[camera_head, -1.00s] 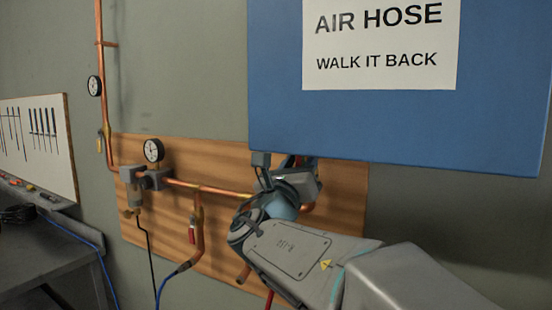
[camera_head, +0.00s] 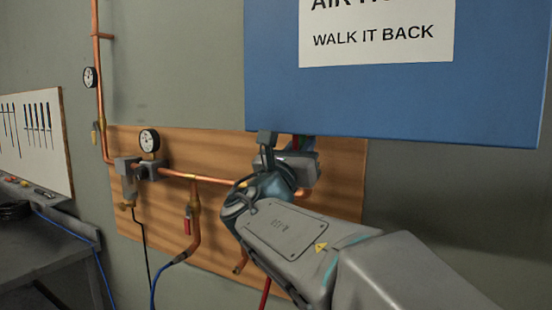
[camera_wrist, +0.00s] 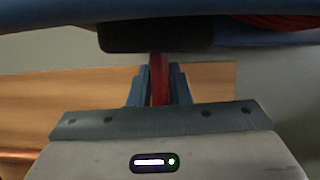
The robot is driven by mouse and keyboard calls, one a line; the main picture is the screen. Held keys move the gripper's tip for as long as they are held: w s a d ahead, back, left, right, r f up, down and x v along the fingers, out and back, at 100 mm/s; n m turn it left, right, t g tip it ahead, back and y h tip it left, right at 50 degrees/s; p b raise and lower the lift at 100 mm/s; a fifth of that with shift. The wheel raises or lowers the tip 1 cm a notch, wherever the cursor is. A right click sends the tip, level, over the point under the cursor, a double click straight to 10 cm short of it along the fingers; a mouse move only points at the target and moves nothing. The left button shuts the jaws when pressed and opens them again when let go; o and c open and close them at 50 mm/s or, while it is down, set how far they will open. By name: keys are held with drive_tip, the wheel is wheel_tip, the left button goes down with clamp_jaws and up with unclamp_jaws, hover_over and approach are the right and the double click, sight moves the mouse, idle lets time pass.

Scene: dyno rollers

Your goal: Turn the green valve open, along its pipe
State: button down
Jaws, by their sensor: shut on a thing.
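My gripper (camera_wrist: 159,88) has its two blue-grey fingers closed on a thin upright red piece (camera_wrist: 159,72) in the wrist view. The top of this piece runs up behind a dark block, and I cannot tell whether it is a handle or a hose. No green valve shows clearly in either view. A red-handled valve (camera_head: 187,222) sits on a copper drop pipe left of my arm.
The blue panel (camera_head: 400,100) with its sign overhangs my gripper closely. The copper pipe (camera_head: 215,184) runs across the wooden board (camera_head: 230,150) behind my arm. A gauge (camera_head: 149,140) and regulator stand to the left. A blue hose (camera_head: 160,275) hangs below. A grey bench (camera_head: 60,260) is at far left.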

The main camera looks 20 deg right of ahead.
drive_tip(key=shift+s+d+m, duration=0.1)
drive_tip(key=shift+m, duration=0.3)
drive_tip(key=c, duration=1.3)
unclamp_jaws()
drive_tip(key=shift+c, duration=0.2)
drive_tip(key=b+v, duration=0.3)
drive_tip(key=v, duration=1.1)
drive_tip(key=shift+r, duration=0.1)
